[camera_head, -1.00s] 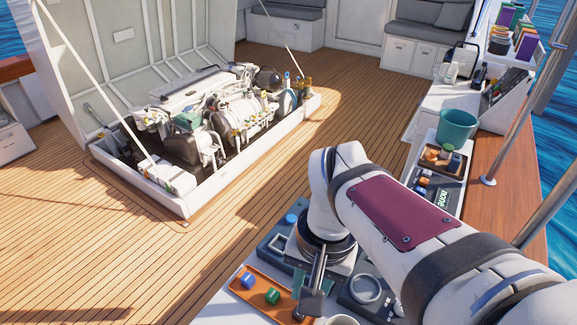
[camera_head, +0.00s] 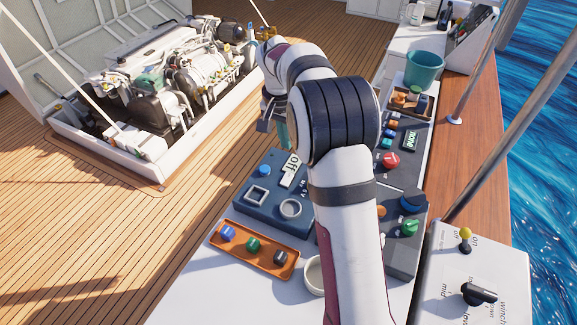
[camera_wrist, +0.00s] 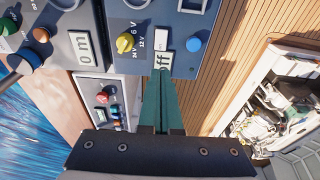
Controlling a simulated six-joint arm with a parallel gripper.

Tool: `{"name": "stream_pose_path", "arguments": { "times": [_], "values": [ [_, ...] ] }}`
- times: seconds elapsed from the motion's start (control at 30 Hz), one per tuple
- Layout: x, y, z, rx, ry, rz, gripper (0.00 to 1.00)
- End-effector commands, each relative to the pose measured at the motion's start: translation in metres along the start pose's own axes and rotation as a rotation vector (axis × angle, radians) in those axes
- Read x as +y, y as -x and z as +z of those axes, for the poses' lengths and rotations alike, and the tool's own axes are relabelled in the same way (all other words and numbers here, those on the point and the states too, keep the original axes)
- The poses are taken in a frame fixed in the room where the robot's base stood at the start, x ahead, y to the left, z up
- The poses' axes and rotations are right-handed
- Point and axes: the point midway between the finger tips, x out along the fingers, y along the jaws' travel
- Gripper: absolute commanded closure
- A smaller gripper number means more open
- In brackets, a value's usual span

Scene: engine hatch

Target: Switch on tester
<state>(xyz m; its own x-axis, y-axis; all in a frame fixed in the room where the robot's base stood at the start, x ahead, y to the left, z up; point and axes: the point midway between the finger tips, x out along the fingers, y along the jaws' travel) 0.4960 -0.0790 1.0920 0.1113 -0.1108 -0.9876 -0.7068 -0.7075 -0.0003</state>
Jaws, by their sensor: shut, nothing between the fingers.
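The blue-grey panel (camera_head: 262,205) that looks like the tester lies on the white bench. It carries a display reading "off" (camera_head: 290,168), a blue button (camera_head: 265,170), a square frame and a round ring. In the wrist view, the blue button (camera_wrist: 194,45) is right of the "off" display (camera_wrist: 164,58), and a yellow knob (camera_wrist: 125,42) marked with voltages is to its left. My gripper (camera_wrist: 160,75) is shut and empty, its green fingertips overlapping the lower edge of the display. Contact cannot be told. In the head view my gripper (camera_head: 283,146) is at the panel's far edge.
An orange tray (camera_head: 237,247) with several coloured knobs lies in front. A dark panel (camera_head: 405,265) with green and blue knobs is to the right, and a panel with a red knob (camera_head: 391,160) behind it. A winch panel (camera_head: 440,290) is at lower right. The open engine hatch is left.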

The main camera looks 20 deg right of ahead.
Motion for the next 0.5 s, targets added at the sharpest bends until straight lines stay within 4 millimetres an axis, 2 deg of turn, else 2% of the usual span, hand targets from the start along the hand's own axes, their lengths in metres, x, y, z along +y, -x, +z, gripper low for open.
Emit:
{"name": "stream_pose_path", "arguments": {
  "times": [0.3,0.5],
  "values": [
    [0.001,-0.07,0.001,-0.003,-0.001,0.003,1.0],
    [0.001,-0.106,0.001,-0.002,-0.001,0.001,1.0]
  ]
}}
